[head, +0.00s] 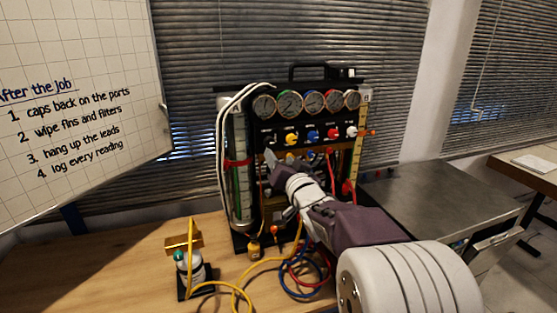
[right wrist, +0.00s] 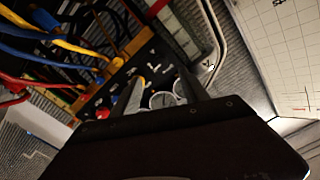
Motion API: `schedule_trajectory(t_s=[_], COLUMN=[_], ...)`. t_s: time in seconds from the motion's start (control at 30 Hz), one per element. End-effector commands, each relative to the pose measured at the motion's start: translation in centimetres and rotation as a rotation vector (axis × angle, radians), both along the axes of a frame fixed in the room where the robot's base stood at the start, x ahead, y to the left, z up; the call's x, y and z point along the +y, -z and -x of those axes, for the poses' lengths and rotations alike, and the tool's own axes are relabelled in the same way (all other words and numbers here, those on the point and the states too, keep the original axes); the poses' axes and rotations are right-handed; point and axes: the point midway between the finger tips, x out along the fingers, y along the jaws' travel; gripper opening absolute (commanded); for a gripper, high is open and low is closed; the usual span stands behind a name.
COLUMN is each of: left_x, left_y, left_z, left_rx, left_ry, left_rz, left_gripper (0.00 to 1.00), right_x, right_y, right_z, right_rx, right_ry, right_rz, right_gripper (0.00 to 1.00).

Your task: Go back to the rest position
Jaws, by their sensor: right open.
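My right gripper (head: 271,163) reaches in from the lower right of the head view, in front of the gauge rig (head: 318,119). It is open, and I see nothing held in it. In the right wrist view the fingers (right wrist: 158,78) stand apart, with the rig's gauges and panel beyond them. I cannot tell whether a finger touches the rig. The rig has a row of several round gauges (head: 289,104) above coloured knobs (head: 312,135). My right arm hides part of its lower front. My left gripper is not in view.
Yellow, blue and red hoses (head: 262,266) lie looped on the wooden table (head: 120,262) below my arm. A small stand with a brass block (head: 184,242) is at the front left. A metal-topped surface (head: 440,200) is at the right. A whiteboard (head: 85,100) stands left.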

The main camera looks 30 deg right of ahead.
Motion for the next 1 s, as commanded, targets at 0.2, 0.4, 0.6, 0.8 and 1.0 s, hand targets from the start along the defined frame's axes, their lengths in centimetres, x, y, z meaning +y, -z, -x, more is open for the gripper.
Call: schedule_trajectory(t_s=[0.2, 0.4, 0.6, 0.8, 1.0], left_x=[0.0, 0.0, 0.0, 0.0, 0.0], left_y=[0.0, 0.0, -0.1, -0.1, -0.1], left_z=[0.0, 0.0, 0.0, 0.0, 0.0], left_rx=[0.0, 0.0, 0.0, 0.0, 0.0], left_ry=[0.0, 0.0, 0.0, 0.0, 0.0], left_rz=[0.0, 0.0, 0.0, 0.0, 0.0], left_gripper=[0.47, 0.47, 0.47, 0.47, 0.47], right_x=[0.0, 0.7, 10.9, 16.1, 16.8], right_y=[0.0, 0.0, 7.4, 23.5, 31.6], right_z=[0.0, -0.3, -2.1, 5.7, 17.5], right_rx=[0.0, 0.0, 0.184, 0.785, 1.297], right_ry=[0.0, -0.016, -0.203, -0.275, -0.402], right_rz=[0.0, 0.0, -0.071, 0.006, 0.105], right_gripper=[0.52, 0.52, 0.52, 0.52, 0.52])
